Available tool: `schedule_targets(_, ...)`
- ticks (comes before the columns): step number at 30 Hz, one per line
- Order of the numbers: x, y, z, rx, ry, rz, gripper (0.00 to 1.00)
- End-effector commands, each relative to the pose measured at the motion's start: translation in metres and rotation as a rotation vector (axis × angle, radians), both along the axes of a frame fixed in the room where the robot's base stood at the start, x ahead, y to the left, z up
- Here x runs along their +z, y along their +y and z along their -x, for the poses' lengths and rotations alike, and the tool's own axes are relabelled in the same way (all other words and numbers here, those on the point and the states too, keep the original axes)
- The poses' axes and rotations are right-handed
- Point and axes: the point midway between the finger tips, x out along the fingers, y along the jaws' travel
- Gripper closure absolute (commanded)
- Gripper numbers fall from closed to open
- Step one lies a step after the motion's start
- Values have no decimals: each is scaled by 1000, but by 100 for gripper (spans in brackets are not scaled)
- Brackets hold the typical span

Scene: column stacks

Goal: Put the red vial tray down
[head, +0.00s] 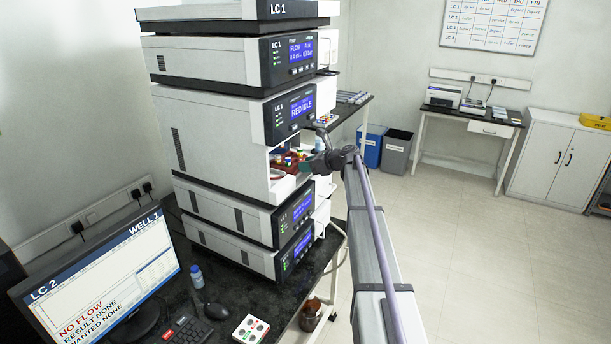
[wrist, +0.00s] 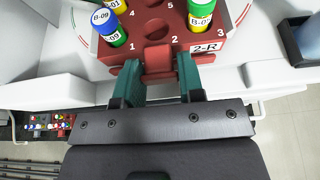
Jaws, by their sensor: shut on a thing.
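The red vial tray (wrist: 157,32), labelled 2-R, fills the top of the wrist view. It has numbered holes and holds several vials, including a blue-capped one (wrist: 104,22) and a yellow-and-green one (wrist: 200,14). My gripper (wrist: 159,72) has its green fingers shut on the tray's red front tab. In the head view the tray (head: 283,158) is inside the open bay of the LC 1 stack, with my gripper (head: 306,167) at the bay's mouth. A white round plate (head: 283,187) shows below the tray. I cannot tell whether the tray touches it.
The LC 1 stack (head: 215,120) has white walls close around the bay. A monitor (head: 100,280) and a bottle (head: 197,275) stand on the dark bench. Several coloured caps (wrist: 50,122) show at lower left in the wrist view. The floor to the right is clear.

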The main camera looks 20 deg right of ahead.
Motion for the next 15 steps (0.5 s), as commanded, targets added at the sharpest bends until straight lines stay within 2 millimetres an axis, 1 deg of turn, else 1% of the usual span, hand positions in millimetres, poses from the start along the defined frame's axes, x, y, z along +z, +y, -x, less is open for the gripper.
schedule_targets(5,2,0,0,0,1,1,89)
schedule_targets(9,-3,0,0,0,0,0,89)
schedule_targets(10,-1,0,0,0,1,1,62)
schedule_targets(15,-1,0,0,-1,1,1,46)
